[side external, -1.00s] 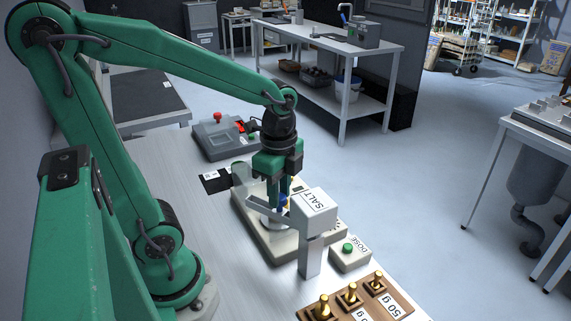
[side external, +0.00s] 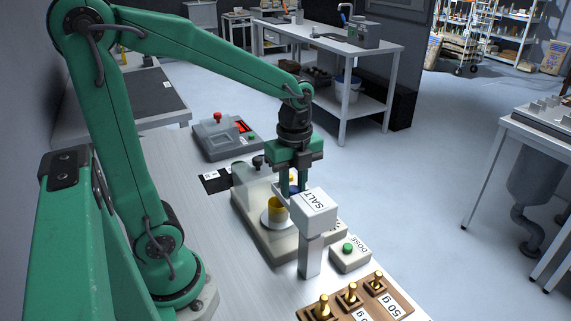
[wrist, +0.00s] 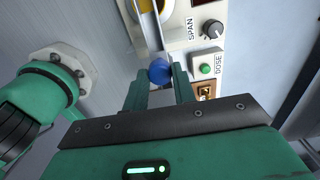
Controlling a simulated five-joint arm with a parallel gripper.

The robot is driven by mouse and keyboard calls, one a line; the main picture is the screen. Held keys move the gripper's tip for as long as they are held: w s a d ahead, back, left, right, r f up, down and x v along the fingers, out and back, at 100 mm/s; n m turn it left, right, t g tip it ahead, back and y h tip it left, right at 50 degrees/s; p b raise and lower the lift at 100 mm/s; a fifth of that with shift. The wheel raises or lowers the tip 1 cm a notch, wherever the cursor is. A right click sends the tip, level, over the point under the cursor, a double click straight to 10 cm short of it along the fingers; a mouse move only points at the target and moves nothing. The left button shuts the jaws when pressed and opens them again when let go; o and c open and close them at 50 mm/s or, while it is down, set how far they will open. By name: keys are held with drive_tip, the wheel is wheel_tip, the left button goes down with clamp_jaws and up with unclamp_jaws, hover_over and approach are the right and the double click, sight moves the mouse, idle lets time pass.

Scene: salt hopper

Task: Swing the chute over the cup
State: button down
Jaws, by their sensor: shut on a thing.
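The white salt hopper (side external: 316,207), labelled SALT, stands on a grey post. Its grey chute (side external: 281,191) reaches out from it toward the back. My gripper (side external: 295,186) is shut on the blue knob of the chute; in the wrist view the blue knob (wrist: 159,72) sits between both fingers. The yellow cup (side external: 277,209) stands upright on the pale round pan of the scale.
The cream scale (side external: 268,239) lies under the pan. The DOSE button box (side external: 350,256) is beside the hopper post. A wooden rack of brass weights (side external: 352,297) is at the front. A grey console (side external: 225,138) with a red knob stands behind.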

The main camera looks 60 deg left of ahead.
drive_tip(key=shift+w+r, duration=0.1)
drive_tip(key=shift+w, duration=0.05)
drive_tip(key=c, duration=1.1)
unclamp_jaws()
drive_tip(key=shift+c, duration=0.2)
drive_tip(key=shift+r, duration=3.9)
drive_tip(key=s+n+t, duration=0.2)
drive_tip(key=n, duration=0.3)
drive_tip(key=n+t, duration=0.4)
drive_tip(key=n, duration=0.9)
approach(293, 189)
drive_tip(key=shift+s+d, duration=0.35)
drive_tip(key=shift+d, duration=0.25)
drive_tip(key=shift+s+d, duration=0.35)
drive_tip(key=shift+d, duration=0.2)
